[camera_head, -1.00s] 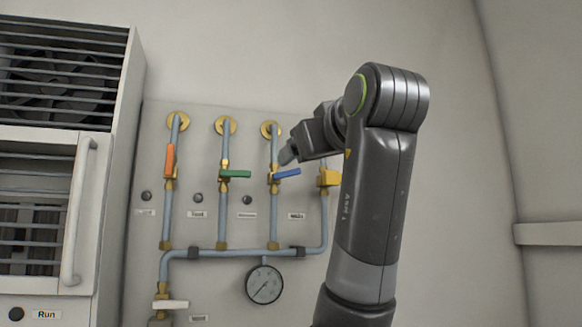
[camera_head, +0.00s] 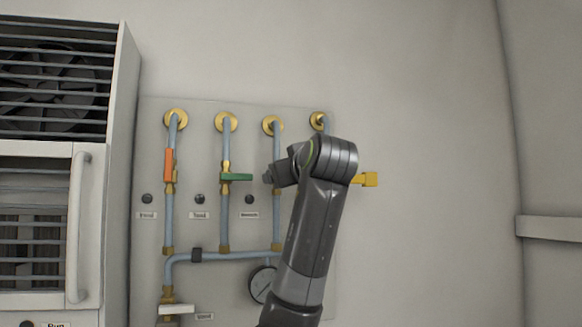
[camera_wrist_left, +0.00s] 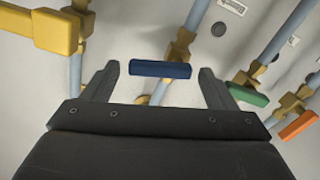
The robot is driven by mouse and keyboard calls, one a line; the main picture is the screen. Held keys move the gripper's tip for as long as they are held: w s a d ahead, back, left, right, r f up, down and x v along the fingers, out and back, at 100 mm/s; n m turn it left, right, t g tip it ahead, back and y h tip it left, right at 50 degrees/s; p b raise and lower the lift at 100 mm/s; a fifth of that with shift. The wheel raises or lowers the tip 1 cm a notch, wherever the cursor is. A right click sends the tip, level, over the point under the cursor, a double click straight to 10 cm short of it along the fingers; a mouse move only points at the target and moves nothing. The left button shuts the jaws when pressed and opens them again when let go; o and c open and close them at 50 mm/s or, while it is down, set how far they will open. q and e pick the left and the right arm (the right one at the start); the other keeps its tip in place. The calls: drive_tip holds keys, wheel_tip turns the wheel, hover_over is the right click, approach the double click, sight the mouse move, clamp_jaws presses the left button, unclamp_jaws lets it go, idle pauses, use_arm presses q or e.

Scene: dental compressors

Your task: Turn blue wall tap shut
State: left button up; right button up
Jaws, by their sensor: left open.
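The blue tap handle (camera_wrist_left: 160,69) shows in the left wrist view as a short dark-blue bar between the tips of my two fingers, with a gap on each side. It lies at an angle across its blue pipe. In the head view my left gripper (camera_head: 270,178) is at the third pipe (camera_head: 276,220) from the left and hides the blue handle. The gripper is open and holds nothing. Its depth relative to the handle is hard to judge. My right gripper is not in view.
The green tap handle (camera_head: 236,177) is close left of my gripper, with the orange handle (camera_head: 169,164) further left. The yellow handle (camera_head: 369,180) sticks out to the right. A pressure gauge (camera_head: 262,284) is partly behind my arm. A slatted cabinet (camera_head: 118,170) stands left.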

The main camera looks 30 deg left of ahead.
use_arm(q)
drive_tip(key=c, duration=1)
drive_tip(key=m+b, duration=0.3)
drive_tip(key=shift+w+d+f, duration=0.1)
drive_tip(key=shift+f, duration=0.2)
drive_tip(key=o, duration=1)
